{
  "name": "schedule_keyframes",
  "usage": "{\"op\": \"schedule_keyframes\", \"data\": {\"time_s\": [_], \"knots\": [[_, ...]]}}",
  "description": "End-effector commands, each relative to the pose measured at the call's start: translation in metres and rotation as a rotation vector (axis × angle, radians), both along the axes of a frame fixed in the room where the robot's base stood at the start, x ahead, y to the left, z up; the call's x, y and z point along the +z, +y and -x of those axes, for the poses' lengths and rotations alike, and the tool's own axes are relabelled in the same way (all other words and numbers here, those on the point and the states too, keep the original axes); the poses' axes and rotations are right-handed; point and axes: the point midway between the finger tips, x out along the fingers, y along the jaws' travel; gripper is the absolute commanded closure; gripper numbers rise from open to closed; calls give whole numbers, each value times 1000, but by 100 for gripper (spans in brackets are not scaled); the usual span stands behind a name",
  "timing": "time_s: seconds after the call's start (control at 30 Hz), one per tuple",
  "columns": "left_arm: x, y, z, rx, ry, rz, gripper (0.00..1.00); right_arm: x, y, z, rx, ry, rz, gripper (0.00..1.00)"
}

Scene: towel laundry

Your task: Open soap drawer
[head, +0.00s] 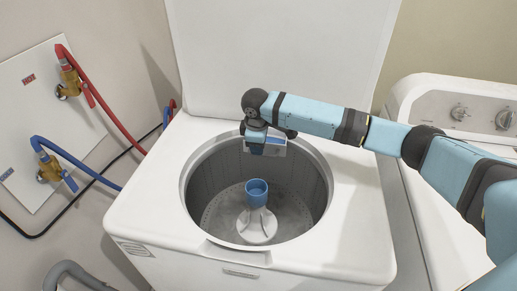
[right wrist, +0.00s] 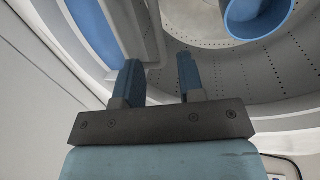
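The soap drawer (head: 276,149) is a small light box with blue inside, at the back rim of the open washer's tub. In the right wrist view its blue inside (right wrist: 90,25) and pale wall (right wrist: 153,30) show at upper left. My right gripper (head: 257,147) points down at the drawer and hides part of it. In the right wrist view, the two blue fingers of my right gripper (right wrist: 159,78) stand apart beside the drawer's wall. I see nothing clamped between them; whether they touch the wall is unclear. My left gripper is not in view.
The washer (head: 330,235) has its lid (head: 280,50) raised behind the tub. A blue-topped agitator (head: 257,190) stands in the tub. A second white machine (head: 430,200) is at right. Red and blue hoses (head: 105,105) run along the left wall.

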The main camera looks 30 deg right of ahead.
Motion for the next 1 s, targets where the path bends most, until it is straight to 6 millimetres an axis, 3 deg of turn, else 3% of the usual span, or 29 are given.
{"op": "schedule_keyframes", "data": {"time_s": [0.2, 0.43, 0.6, 1.0], "knots": [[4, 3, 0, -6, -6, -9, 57, 53, 5, 7, -1, -3, -1, 64], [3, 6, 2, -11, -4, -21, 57, 92, 10, 13, 0, -1, 1, 64], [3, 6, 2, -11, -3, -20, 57, 103, 11, 15, 0, 0, 1, 64], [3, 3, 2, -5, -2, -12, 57, 104, 11, 15, -1, 0, 1, 64]]}}
